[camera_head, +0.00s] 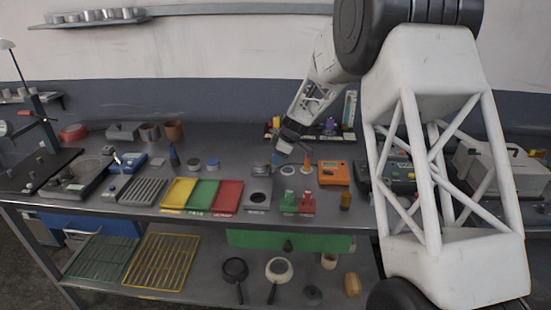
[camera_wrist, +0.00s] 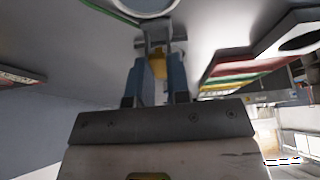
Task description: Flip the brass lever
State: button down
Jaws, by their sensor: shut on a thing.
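My gripper (camera_head: 277,160) reaches down over the middle of the bench, just behind a grey box with a round dark top. In the wrist view its two blue fingers (camera_wrist: 158,78) are closed on a small brass-coloured piece, the brass lever (camera_wrist: 158,66). A grey metal bracket (camera_wrist: 158,45) sits around the far end of the lever. In the head view the lever is too small and too covered by the gripper to make out. I cannot tell its angle clearly.
The grey box (camera_head: 257,194) stands in front of my gripper, with red (camera_head: 228,196), green (camera_head: 202,194) and yellow trays to its left. Red and green bottles (camera_head: 306,201) and an orange device (camera_head: 334,173) stand to the right. A dark rack (camera_head: 325,136) lies behind.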

jog(key=shift+d+y, duration=0.1)
jog(key=shift+y, duration=0.3)
jog(key=c, duration=1.1)
grip_release()
jog(key=v, duration=0.7)
jog(key=shift+d+r, duration=0.15)
jog(key=shift+r, duration=0.2)
